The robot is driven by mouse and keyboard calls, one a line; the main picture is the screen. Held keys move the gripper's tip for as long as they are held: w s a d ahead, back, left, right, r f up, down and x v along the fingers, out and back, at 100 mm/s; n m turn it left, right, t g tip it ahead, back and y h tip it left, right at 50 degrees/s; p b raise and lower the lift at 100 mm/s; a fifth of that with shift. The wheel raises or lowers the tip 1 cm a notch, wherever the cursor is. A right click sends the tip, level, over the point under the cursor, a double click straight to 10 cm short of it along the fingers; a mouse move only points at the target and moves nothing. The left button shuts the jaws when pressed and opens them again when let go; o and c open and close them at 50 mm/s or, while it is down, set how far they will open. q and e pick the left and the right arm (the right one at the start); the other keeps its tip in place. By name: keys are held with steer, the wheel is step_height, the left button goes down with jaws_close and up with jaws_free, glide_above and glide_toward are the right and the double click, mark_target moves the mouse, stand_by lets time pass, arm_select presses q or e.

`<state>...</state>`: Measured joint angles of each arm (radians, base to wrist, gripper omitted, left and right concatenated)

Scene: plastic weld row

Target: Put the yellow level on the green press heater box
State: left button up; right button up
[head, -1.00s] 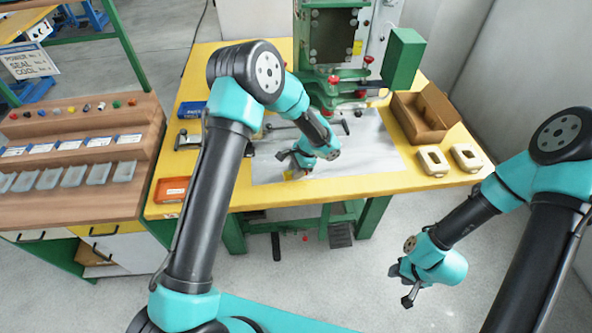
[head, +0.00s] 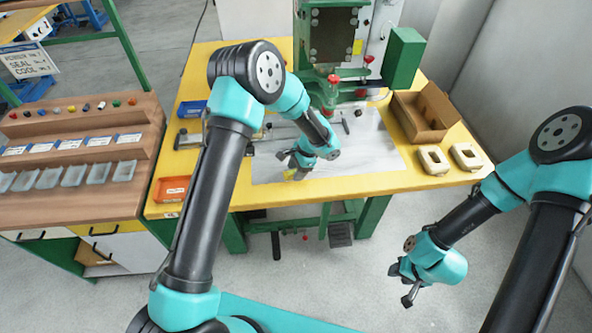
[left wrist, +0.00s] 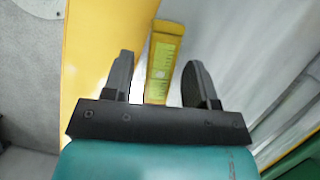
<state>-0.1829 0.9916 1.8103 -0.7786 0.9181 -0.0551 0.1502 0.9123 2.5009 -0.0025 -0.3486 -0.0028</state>
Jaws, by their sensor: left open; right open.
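The yellow level (left wrist: 164,62) lies between the spread fingers of my left gripper (left wrist: 160,62) in the left wrist view, with gaps on both sides. In the head view only a small yellow piece of the level (head: 297,175) shows at the tips of my left gripper (head: 291,164), near the front edge of the grey mat. My left gripper is open. The green heater box (head: 404,58) stands at the right side of the green press, behind the mat. My right gripper (head: 404,284) is open and empty, in front of the table at the right.
An open cardboard box (head: 424,113) and two beige parts (head: 433,160) sit on the right of the yellow table. An orange tray (head: 173,189) and a blue bin (head: 192,109) are on the left. The grey mat (head: 370,155) is mostly clear right of my left gripper.

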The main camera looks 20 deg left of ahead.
arm_select(q)
steer(key=v, duration=1.7)
steer(key=shift+s+r, duration=0.15)
steer(key=shift+s, duration=0.1)
steer(key=shift+o, duration=0.4)
steer(key=o, duration=0.8)
